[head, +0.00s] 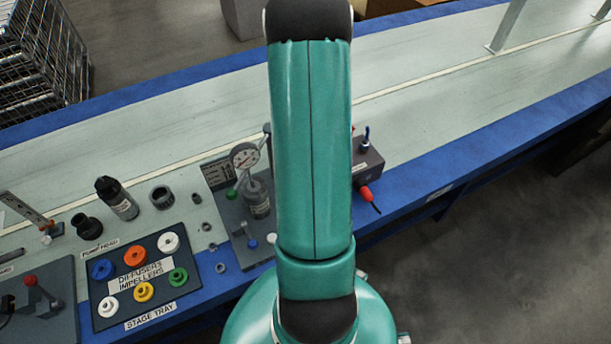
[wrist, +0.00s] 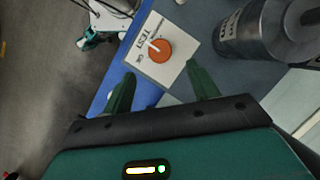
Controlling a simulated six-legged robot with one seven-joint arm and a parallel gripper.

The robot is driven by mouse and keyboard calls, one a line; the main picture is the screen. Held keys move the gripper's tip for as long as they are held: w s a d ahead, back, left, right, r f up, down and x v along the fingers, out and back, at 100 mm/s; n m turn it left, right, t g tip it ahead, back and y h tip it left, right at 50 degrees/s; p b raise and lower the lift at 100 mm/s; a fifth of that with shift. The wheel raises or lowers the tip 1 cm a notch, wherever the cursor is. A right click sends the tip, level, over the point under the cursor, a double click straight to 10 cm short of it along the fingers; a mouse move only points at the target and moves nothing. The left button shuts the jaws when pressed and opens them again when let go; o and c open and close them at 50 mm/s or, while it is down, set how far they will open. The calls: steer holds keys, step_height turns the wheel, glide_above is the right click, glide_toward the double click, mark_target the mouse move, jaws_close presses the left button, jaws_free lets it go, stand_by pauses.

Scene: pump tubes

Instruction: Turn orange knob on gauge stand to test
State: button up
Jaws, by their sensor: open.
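The orange knob (wrist: 159,50) shows in the wrist view, round with a white pointer mark, on a white label plate (wrist: 172,72). The plate carries the word TEST, seen turned, to the left of the knob. My gripper (wrist: 161,82) is open, with one dark green finger low on each side of the plate. The knob appears beyond the fingertips, not clasped; the exact gap cannot be told. In the head view the gauge stand (head: 225,175) has a round dial gauge (head: 244,156) and a clear bottle (head: 257,199). My arm hides the knob and gripper there.
A dark grey cylinder (wrist: 262,30) stands close to the right of the knob plate in the wrist view. The bench's far side is mostly clear.

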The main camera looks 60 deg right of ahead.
steer(key=v, duration=0.5)
steer(key=shift+d+r, duration=0.15)
steer(key=shift+r, duration=0.2)
